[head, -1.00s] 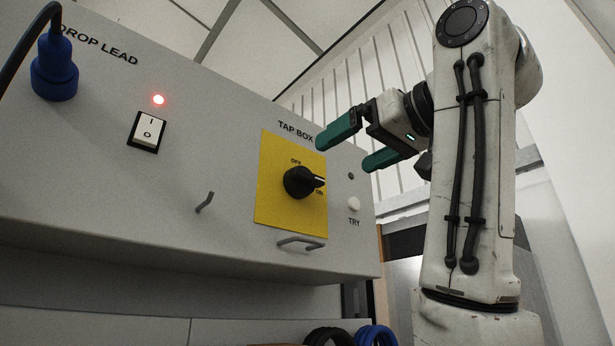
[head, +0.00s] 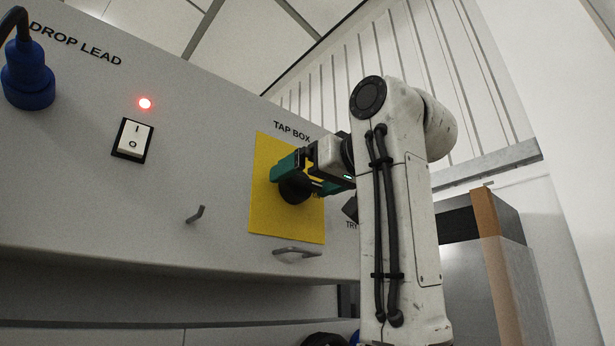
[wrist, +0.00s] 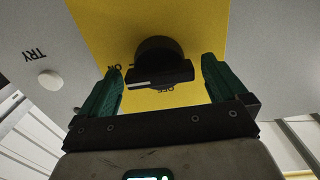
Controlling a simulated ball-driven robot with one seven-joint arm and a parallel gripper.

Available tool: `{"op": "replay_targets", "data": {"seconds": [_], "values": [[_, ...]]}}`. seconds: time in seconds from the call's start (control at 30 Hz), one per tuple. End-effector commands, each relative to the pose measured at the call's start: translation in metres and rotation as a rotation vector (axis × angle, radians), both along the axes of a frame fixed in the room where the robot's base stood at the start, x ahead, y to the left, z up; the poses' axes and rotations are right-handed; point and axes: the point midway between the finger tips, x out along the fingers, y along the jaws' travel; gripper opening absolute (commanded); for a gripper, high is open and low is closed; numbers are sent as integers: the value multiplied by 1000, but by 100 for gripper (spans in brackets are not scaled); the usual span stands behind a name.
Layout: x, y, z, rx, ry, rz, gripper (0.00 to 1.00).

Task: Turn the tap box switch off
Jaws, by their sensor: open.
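The tap box switch is a black rotary knob (head: 293,191) on a yellow plate (head: 270,222), below the TAP BOX lettering. In the head view my gripper (head: 298,174) covers part of the knob and the OFF and ON labels. In the wrist view the knob (wrist: 160,62) sits between my gripper's two teal fingers (wrist: 163,68), which are open with a visible gap on each side. The knob's white line lies toward the ON label (wrist: 114,68); the OFF label (wrist: 165,88) shows by the knob's lower edge.
A rocker switch (head: 133,139), a lit red lamp (head: 145,103) and a blue plug (head: 27,77) are to the left on the grey panel. A hook (head: 195,214) and a handle (head: 297,252) stick out. A white TRY button (wrist: 50,80) is beside the plate.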

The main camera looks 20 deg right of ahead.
Motion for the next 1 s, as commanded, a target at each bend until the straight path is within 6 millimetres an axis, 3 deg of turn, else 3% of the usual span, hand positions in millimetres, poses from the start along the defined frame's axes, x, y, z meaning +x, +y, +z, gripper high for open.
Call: {"op": "replay_targets", "data": {"seconds": [0.07, 0.6, 1.0], "values": [[0, 0, 0, 0, 0, 0, 99], [0, 0, 0, 0, 0, 0, 48], [-1, -1, 0, -76, -24, -3, 48]]}}
